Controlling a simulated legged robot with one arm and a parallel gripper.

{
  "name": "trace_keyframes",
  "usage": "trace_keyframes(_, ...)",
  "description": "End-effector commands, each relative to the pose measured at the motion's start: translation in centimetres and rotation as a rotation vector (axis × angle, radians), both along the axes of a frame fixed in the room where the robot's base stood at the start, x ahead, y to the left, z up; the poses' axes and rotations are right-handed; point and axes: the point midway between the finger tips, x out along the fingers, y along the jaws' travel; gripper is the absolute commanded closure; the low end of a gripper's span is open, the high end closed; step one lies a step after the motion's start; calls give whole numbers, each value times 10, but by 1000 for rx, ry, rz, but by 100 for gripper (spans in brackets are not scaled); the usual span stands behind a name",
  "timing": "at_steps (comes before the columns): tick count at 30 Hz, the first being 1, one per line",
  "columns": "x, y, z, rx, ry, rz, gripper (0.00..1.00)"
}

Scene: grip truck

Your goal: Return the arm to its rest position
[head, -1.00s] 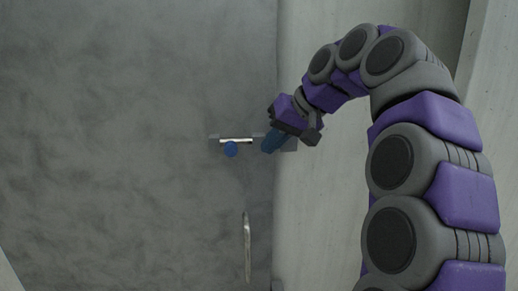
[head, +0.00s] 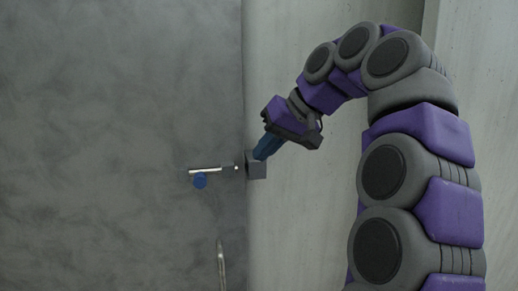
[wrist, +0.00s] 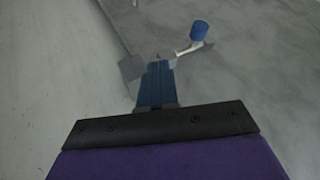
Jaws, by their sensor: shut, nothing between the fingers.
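My arm is purple and grey and curves in from the right in the head view. My gripper (head: 261,152) has blue fingers, is shut and holds nothing. In the head view its tips are just above and in front of a grey block (head: 256,170) on the pale frame; I cannot tell whether they touch. In the wrist view my gripper (wrist: 156,68) points at the latch area. A metal latch bar (head: 208,170) with a blue knob (head: 200,181) is on the grey door, left of the block. The knob also shows in the wrist view (wrist: 199,30).
The grey door (head: 110,120) fills the left of the head view. A curved metal handle (head: 221,262) is below the latch. The pale wall (head: 310,210) is to the right of the door's edge.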

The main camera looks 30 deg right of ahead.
Motion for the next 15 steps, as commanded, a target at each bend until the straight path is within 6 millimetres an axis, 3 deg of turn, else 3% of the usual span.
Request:
trace_keyframes(11,-1,9,-2,-5,3,3,100)
trace_keyframes(15,-3,21,-30,-5,38,26,100)
